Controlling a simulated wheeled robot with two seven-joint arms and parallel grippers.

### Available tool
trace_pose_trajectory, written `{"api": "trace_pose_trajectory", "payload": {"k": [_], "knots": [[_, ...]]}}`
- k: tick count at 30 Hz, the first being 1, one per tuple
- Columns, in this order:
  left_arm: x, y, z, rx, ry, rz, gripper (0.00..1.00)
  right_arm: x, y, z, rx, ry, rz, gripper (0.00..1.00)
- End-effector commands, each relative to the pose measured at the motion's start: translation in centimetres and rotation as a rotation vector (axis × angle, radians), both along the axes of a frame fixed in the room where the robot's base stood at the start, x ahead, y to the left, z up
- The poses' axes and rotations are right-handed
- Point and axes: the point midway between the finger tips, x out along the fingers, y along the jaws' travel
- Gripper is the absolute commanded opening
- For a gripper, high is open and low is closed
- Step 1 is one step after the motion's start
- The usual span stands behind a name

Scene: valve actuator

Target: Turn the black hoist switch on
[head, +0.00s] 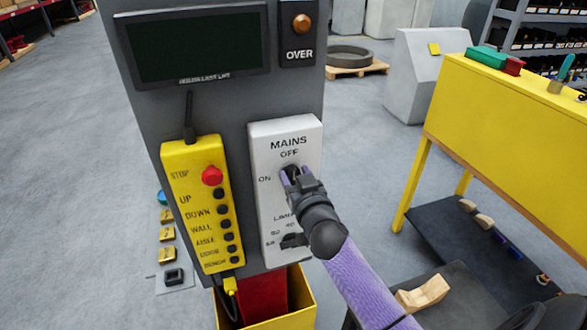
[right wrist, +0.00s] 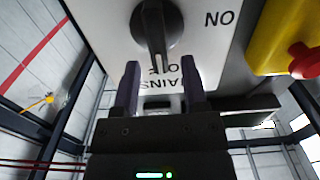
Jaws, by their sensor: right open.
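A black rotary switch (right wrist: 157,25) sits on the white MAINS panel (head: 272,135), with OFF above it and ON to its left in the head view. In the right wrist view, turned upside down, its handle points towards the OFF label. My right gripper (head: 289,175) is at this switch and hides most of it in the head view. In the right wrist view the right gripper (right wrist: 160,75) is open, its two fingers either side of the handle's end, with gaps showing. I see no grip on it. My left gripper is not in view.
A yellow button box (head: 180,160) with a red stop button (head: 212,176) hangs left of the panel. A lower black knob (head: 293,241) is on the white panel below my gripper. A screen (head: 195,45) is above. A yellow bench (head: 500,110) stands right.

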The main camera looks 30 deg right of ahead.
Motion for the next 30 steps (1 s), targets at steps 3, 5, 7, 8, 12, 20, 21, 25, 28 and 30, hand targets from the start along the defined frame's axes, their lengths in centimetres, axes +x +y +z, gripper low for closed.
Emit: {"api": "trace_pose_trajectory", "payload": {"k": [3, 5, 7, 8, 12, 20, 21, 25, 28, 30], "knots": [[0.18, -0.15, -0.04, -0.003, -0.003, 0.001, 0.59, 1.15, -0.27, 0.00, -0.001, -0.001, 0.000, 0.56], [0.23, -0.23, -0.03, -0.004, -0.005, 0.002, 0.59, 1.39, -0.31, -0.02, 0.000, 0.000, 0.001, 0.56], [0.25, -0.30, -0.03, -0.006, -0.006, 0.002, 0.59, 1.49, -0.34, -0.01, 0.000, 0.000, 0.001, 0.56], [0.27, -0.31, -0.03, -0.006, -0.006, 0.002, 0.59, 1.49, -0.34, -0.01, 0.000, 0.000, 0.001, 0.56], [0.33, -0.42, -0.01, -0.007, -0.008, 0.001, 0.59, 1.46, -0.33, -0.02, 0.000, 0.000, 0.001, 0.54], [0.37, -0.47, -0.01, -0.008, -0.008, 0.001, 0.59, 1.43, -0.32, -0.08, 0.000, 0.002, 0.001, 0.00], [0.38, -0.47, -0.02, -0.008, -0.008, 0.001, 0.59, 1.43, -0.32, -0.11, 0.001, 0.003, 0.000, 0.00], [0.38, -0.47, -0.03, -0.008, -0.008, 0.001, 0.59, 1.39, -0.32, -0.25, 0.001, 0.006, 0.000, 0.00], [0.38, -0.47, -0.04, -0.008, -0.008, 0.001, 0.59, 1.38, -0.30, -0.37, 0.001, 0.009, 0.000, 0.00], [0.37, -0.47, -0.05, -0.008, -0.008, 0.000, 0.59, 1.36, -0.28, -0.44, -0.004, 0.012, 0.000, 0.00]]}}
